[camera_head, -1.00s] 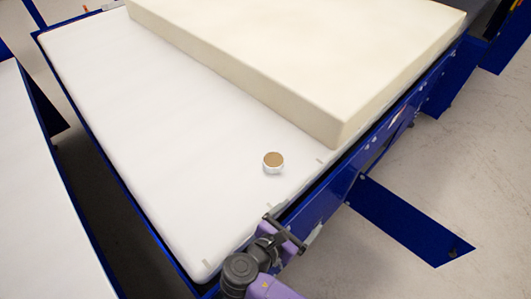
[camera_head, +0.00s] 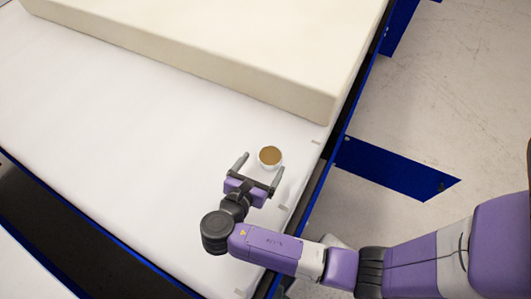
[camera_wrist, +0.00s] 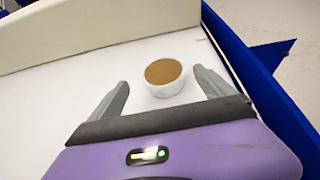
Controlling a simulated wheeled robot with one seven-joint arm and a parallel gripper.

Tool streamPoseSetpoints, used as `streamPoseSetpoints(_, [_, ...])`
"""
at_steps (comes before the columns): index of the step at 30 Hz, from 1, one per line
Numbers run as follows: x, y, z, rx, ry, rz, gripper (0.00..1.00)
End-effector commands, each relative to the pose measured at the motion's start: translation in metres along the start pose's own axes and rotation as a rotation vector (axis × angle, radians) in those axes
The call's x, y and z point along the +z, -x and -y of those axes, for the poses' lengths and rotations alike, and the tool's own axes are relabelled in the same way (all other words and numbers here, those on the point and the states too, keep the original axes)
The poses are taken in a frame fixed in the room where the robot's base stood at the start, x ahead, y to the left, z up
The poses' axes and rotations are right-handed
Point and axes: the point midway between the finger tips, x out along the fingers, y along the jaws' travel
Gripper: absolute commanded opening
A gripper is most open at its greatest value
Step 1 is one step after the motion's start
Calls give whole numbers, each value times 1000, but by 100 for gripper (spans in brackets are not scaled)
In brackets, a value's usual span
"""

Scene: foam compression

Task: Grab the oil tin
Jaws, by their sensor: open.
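The oil tin (camera_head: 270,157) is a small round white cup-like tin with a brown top. It stands upright on the white table surface (camera_head: 120,130). My gripper (camera_head: 260,168) is open, its two grey fingers apart and pointing at the tin from the near side. In the wrist view the tin (camera_wrist: 165,77) is just ahead of and between the fingertips (camera_wrist: 163,82), closer to the right finger. No contact shows between the fingers and the tin.
A large cream foam block (camera_head: 200,50) lies on the table behind the tin; it also shows in the wrist view (camera_wrist: 90,35). The blue table frame (camera_head: 350,100) runs along the right edge. The white surface left of the tin is clear.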

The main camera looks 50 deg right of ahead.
Motion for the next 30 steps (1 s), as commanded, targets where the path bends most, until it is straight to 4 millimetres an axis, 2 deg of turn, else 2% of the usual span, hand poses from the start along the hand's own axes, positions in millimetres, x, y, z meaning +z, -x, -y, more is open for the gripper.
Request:
streamPoseSetpoints(13, [-1,-55,5,-2,0,0,93])
streamPoseSetpoints(17, [-2,-62,4,-1,0,-1,93])
streamPoseSetpoints(23, [-2,-62,4,0,0,-1,93])
streamPoseSetpoints(30, [-2,-62,4,0,0,-1,48])
